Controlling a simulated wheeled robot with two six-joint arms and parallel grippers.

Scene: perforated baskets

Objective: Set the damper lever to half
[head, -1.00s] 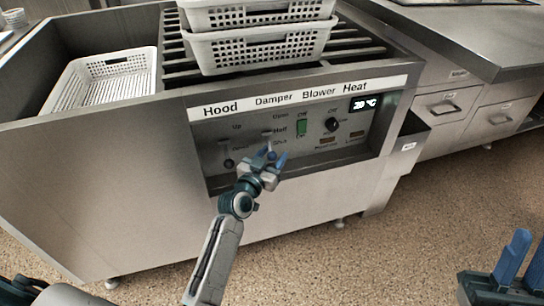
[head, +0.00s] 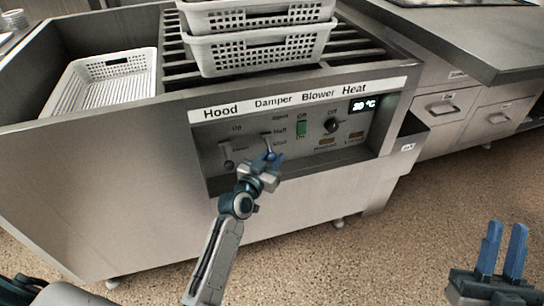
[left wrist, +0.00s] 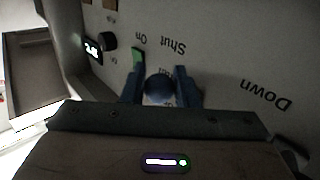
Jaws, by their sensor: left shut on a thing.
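The damper lever (head: 267,144) is on the control panel under the "Damper" label, beside the marks "Open", "Half" and "Shut". Its stem points downward, with its outer end around or below the "Shut" mark. My left gripper (head: 270,157) is at its lower end, shut on the lever's round dark knob. The knob (left wrist: 159,88) shows between the two blue fingers in the left wrist view; in the head view the fingers mostly hide it. My right gripper (head: 504,226) is at the lower right, fingers apart and empty, away from the panel.
The hood lever (head: 227,160) is left of the damper lever. The green blower switch (head: 301,129) and the dark heat knob (head: 331,126) are to its right. White perforated baskets (head: 262,55) are stacked on the slatted top. The panel is recessed, with a ledge below.

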